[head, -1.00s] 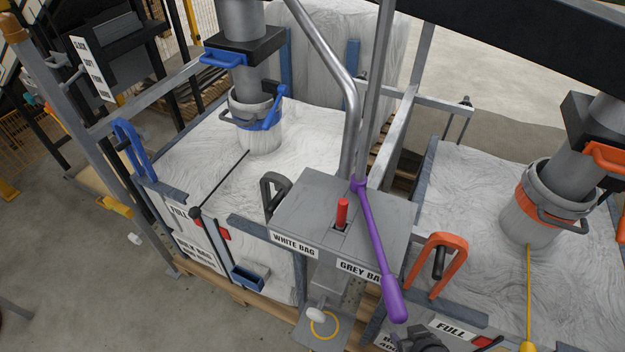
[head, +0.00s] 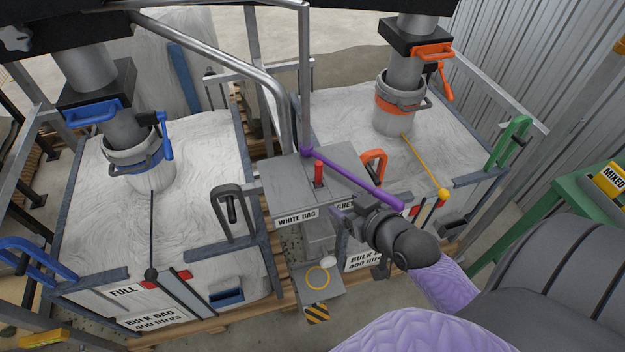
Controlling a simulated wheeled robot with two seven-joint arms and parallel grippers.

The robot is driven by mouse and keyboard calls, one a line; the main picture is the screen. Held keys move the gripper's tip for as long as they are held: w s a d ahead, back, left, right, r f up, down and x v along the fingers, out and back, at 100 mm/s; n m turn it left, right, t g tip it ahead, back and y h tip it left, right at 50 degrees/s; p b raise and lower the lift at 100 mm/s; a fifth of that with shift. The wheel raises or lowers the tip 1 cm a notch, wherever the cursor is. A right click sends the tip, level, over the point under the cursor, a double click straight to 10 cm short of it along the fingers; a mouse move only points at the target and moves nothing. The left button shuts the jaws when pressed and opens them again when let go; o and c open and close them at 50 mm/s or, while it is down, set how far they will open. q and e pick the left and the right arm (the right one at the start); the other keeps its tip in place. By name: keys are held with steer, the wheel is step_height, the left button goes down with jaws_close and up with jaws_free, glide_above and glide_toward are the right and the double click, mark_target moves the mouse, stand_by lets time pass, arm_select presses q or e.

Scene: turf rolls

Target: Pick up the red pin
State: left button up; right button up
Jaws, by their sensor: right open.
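The red pin (head: 319,172) stands upright in a slot on top of the grey box (head: 344,163) at the middle of the head view. The box front bears a "WHITE BAG" label and a partly covered "GREY" label. A purple lever (head: 358,181) runs across the box top, to the right of the pin. My right gripper (head: 340,215) is open in front of the box, below and to the right of the pin and apart from it. The gripper and wrist hide part of the box front. My left gripper is not in view.
A white bulk bag with a blue-collared spout (head: 150,168) fills the left. Another with an orange collar (head: 400,104) stands at back right. Black (head: 232,208) and orange (head: 374,165) handles flank the box. A green frame (head: 543,222) is at right.

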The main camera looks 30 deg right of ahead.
mark_target(321, 173)
step_height(321, 173, up, 6)
steer(key=t+p, duration=0.1)
steer(key=x, duration=0.7)
steer(key=a+b+x, duration=0.1)
steer(key=x, duration=0.2)
steer(key=shift+f, duration=0.4)
steer(key=shift+s, duration=0.1)
steer(key=shift+c, duration=0.7)
jaws_close()
